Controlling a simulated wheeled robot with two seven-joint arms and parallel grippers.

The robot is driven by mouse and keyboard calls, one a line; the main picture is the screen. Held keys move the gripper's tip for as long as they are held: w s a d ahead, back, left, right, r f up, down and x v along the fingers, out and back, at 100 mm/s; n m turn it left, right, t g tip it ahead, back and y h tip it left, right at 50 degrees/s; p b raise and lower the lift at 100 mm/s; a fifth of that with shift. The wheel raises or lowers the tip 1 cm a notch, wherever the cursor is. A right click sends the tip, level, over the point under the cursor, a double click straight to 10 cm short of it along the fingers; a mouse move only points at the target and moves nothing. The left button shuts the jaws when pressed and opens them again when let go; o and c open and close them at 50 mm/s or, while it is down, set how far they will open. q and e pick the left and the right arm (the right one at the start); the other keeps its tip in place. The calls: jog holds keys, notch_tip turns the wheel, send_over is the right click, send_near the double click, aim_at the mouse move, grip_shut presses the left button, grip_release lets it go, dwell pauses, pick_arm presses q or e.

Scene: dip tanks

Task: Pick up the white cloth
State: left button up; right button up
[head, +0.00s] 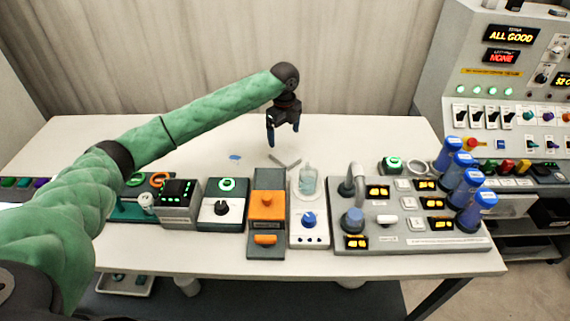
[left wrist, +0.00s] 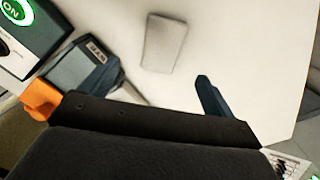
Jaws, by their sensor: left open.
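A pale, flat, round-cornered rectangle (left wrist: 164,43) lies on the white table in the left wrist view; it looks like the white cloth, though its material is hard to tell. I cannot make it out clearly in the head view. My left gripper (head: 283,136) is open and empty, pointing down above the back middle of the table. One dark blue finger (left wrist: 215,100) shows in the left wrist view, to the right of and below the pale rectangle, apart from it. My right gripper is not in view.
A row of devices lines the table's front, including an orange box (head: 267,203) and a grey panel (head: 395,240) with blue-capped cylinders (head: 458,168). Thin grey sticks (head: 285,162) and a small blue piece (head: 235,157) lie behind them. The back of the table is mostly clear.

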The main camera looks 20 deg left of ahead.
aim_at(285, 155)
pick_arm(q)
jog(key=shift+w+f, duration=0.1)
jog(key=shift+f, duration=1.7)
notch_tip(285, 155, down, 4)
jog(key=p, duration=0.2)
jog(key=shift+d+p, duration=0.1)
jog(key=shift+p, duration=0.3)
jog(key=shift+f, duration=0.8)
jog(key=c, duration=1.1)
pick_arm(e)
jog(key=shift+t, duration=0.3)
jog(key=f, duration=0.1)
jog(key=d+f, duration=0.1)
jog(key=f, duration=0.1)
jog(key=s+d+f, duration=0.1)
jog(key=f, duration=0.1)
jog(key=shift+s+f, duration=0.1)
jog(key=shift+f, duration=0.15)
pick_arm(q)
jog(key=shift+r, duration=0.1)
jog(key=shift+c, duration=0.2)
